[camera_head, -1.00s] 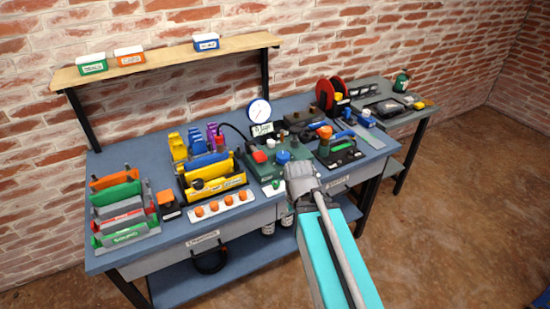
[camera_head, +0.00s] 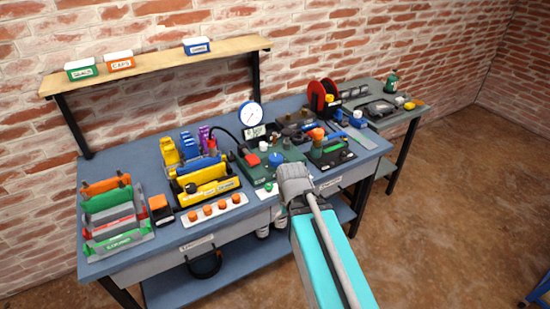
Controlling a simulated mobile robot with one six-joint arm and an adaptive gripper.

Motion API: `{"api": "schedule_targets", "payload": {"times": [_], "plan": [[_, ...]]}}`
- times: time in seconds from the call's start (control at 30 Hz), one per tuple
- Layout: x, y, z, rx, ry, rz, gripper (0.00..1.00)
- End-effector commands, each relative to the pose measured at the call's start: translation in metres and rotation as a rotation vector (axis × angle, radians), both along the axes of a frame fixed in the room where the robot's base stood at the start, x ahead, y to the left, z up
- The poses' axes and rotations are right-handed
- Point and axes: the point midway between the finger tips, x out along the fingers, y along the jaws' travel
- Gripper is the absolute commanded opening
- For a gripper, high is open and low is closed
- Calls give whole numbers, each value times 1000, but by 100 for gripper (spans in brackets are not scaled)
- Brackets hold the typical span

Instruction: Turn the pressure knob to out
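A green box (camera_head: 257,175) on the workbench carries a blue knob (camera_head: 276,160) and a red part (camera_head: 251,160). I cannot read its labels or the knob's setting, so I cannot tell for certain that this is the pressure knob. A round white dial gauge (camera_head: 250,115) stands behind the box, above a small white sign (camera_head: 255,132). My arm reaches up from the bottom, and its grey joint shows just in front of the box's right side. My gripper's fingers do not show; the arm hides them or they are out of frame.
Yellow holders (camera_head: 208,183) and a strip of orange knobs (camera_head: 222,207) lie left of the green box. An orange-topped device (camera_head: 317,136) stands close on its right. A red reel (camera_head: 322,95) is behind. A shelf (camera_head: 150,68) with labelled boxes hangs over the bench's back.

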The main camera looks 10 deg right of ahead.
Motion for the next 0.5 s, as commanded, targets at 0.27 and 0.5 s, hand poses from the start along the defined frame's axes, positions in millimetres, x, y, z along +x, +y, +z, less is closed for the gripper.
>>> {"api": "schedule_targets", "payload": {"times": [0.27, 0.5], "plan": [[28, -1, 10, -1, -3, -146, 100], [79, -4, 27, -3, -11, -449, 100]]}}
